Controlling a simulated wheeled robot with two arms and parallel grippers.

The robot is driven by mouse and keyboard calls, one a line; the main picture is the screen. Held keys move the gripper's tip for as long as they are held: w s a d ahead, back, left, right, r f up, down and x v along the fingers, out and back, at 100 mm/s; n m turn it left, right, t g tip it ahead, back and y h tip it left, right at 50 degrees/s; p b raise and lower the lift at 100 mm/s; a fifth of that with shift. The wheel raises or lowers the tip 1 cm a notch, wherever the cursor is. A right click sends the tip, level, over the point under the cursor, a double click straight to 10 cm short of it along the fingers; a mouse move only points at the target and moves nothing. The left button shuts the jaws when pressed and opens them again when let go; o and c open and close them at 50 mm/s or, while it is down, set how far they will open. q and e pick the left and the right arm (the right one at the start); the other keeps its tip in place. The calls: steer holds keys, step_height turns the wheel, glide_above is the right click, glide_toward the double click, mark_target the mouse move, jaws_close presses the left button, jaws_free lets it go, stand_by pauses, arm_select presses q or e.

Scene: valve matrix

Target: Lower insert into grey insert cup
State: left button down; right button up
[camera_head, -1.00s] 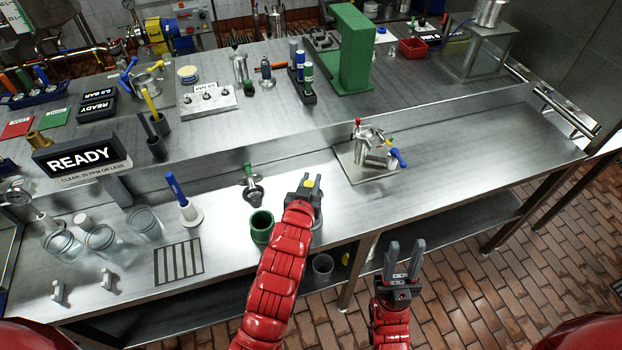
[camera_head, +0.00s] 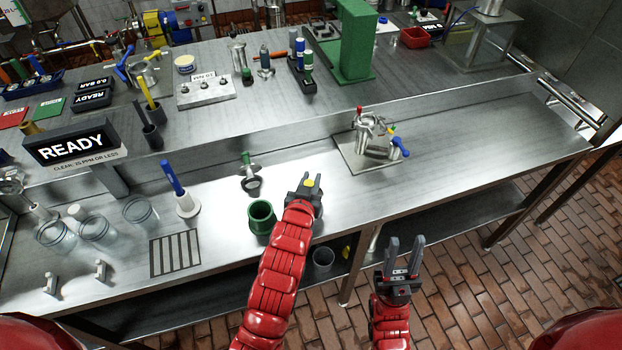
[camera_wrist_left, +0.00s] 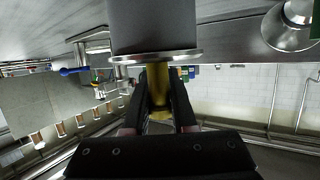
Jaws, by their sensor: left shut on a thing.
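In the head view my left gripper (camera_head: 305,188) is over the front of the lower steel bench, just right of a green cup (camera_head: 262,217). It is shut on a yellow stem, the insert's handle (camera_head: 313,182). In the left wrist view the yellow stem (camera_wrist_left: 158,85) sits between the fingers. A grey cylinder with a flanged rim (camera_wrist_left: 154,28) lines up with its far end. I cannot tell whether this is the insert's body or the grey insert cup. The arm and gripper hide the spot below in the head view. My right gripper (camera_head: 405,250) is open and empty, in front of the bench.
A valve fitting (camera_head: 250,175) stands behind the green cup. A blue-handled brush in a white holder (camera_head: 187,205), a slotted drain (camera_head: 176,254) and glass jars (camera_head: 138,212) are to the left. A plate with a valve assembly (camera_head: 370,150) is at right; bench between is clear.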

arm_select(q)
steer(key=shift+r, duration=0.1)
steer(key=c, duration=0.6)
jaws_free()
steer(key=shift+c, duration=0.2)
steer(key=shift+s, duration=0.15)
